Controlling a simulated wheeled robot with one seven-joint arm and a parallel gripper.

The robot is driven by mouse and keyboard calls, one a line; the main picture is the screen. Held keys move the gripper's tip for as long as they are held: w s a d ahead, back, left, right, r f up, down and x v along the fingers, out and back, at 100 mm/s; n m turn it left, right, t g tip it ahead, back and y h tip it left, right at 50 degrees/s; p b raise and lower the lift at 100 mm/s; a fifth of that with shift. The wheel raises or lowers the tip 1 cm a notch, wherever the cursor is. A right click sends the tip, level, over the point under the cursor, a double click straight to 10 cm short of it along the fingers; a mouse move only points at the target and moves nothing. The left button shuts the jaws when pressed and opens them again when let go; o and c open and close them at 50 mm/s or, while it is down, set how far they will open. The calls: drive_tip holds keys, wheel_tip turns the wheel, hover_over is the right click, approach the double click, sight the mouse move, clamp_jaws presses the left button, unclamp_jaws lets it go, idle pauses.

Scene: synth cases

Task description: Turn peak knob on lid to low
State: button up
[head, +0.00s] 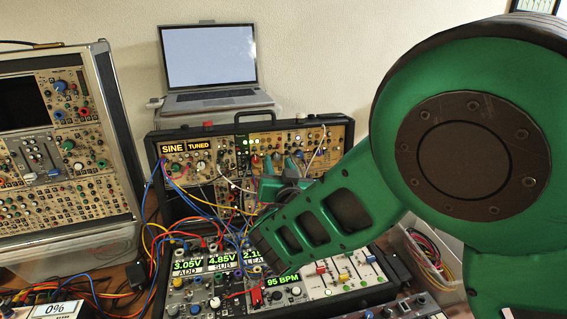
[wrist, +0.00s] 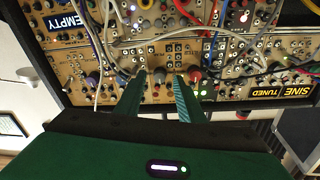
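The open lid case (head: 348,140) stands upright at the back, its tan panel full of small knobs and jacks. The knob labels are too small to read, so I cannot tell which is the peak knob.
Patch cables (head: 195,207) hang across the lid's left side and the lower modules (head: 200,290). A laptop (head: 210,60) stands behind the lid. Another synth case (head: 60,150) is at left. A clear bin of cables (head: 425,250) is at right.

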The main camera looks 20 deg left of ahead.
drive_tip(key=shift+x, duration=0.85)
drive_tip(key=shift+c, duration=0.3)
clamp_jaws()
drive_tip(key=shift+a, duration=0.25)
drive_tip(key=shift+d, duration=0.15)
